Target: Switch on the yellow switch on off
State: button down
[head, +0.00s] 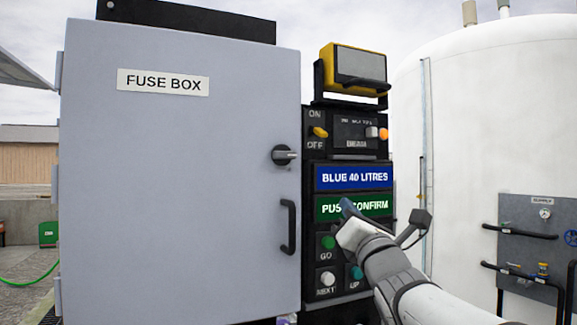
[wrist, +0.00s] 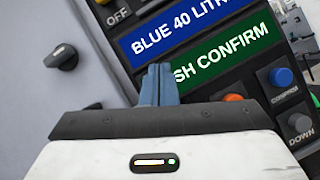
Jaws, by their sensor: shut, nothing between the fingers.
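The yellow switch (head: 320,132) is a small lever on the black control panel, between an ON label above and an OFF label below. It seems to sit nearer OFF, but its exact tilt is too small to tell. In the wrist view only a sliver of yellow (wrist: 103,2) shows at the top edge, above the OFF label. My gripper (head: 347,207) is in front of the green display, below and right of the switch and apart from it. Its blue fingers (wrist: 160,72) are together and empty in the wrist view, covering part of the green display's text.
A grey fuse box (head: 180,190) with a black handle (head: 289,227) and a knob (head: 284,155) stands left of the panel. A blue display (head: 353,177) reads BLUE 40 LITRES. GO (head: 327,242) and NEXT (head: 326,279) buttons lie below. A white tank (head: 470,130) stands right.

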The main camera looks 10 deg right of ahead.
aim_at(320, 132)
jog(key=r+n+y, duration=0.1)
jog(key=n, duration=0.1)
jog(key=s+a+r+n+t+y, duration=0.1)
jog(key=r+n+y, duration=0.1)
jog(key=n, duration=0.1)
jog(key=s+r+n+y, duration=0.1)
jog(key=r+n+y, duration=0.1)
jog(key=n, duration=0.1)
jog(key=shift+a+r, duration=0.1)
jog(key=shift+a, duration=0.15)
jog(key=p+x, duration=0.4)
jog(key=x, duration=0.6)
jog(key=shift+r+p, duration=0.1)
jog(key=shift+p, duration=0.2)
